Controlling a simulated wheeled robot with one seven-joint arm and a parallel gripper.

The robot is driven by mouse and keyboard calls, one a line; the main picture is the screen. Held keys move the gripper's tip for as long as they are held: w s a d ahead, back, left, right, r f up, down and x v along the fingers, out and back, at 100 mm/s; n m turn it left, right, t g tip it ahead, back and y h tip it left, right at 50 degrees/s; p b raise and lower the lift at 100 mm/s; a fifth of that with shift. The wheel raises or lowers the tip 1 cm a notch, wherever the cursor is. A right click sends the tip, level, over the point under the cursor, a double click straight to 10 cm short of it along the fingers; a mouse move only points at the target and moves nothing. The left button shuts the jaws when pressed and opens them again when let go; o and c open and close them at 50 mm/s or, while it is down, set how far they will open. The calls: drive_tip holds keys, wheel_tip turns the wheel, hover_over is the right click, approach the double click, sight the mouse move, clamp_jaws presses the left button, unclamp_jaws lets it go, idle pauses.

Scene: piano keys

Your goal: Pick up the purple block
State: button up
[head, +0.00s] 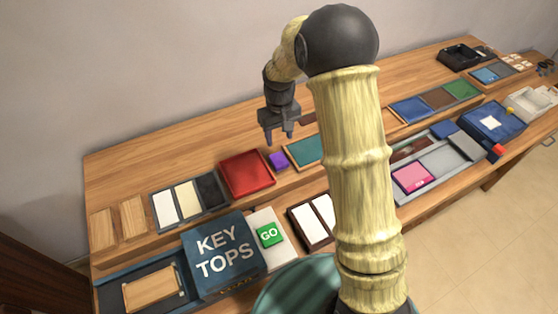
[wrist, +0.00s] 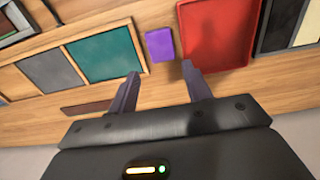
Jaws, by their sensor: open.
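The purple block (head: 279,160) sits on the wooden bench between a red tray and a teal panel. It also shows in the wrist view (wrist: 160,45), lying beyond my fingertips and roughly between them. My gripper (head: 281,138) is open and empty, above the bench and a little behind the block in the head view. Its two fingers also show in the wrist view (wrist: 160,74), spread apart and not touching the block.
The red tray (head: 247,174) is close beside the block on one side. The teal panel (head: 306,152) is close on the other. A blue KEY TOPS box (head: 224,255) and a green GO block (head: 269,234) stand at the front. My arm hides part of the bench.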

hover_over(279, 159)
wheel_tip(279, 159, down, 6)
drive_tip(key=shift+f+p, duration=0.1)
drive_tip(key=shift+p, duration=0.25)
drive_tip(key=shift+f+p, duration=0.9)
drive_tip(key=shift+f, duration=1.65)
drive_tip(key=c, duration=0.6)
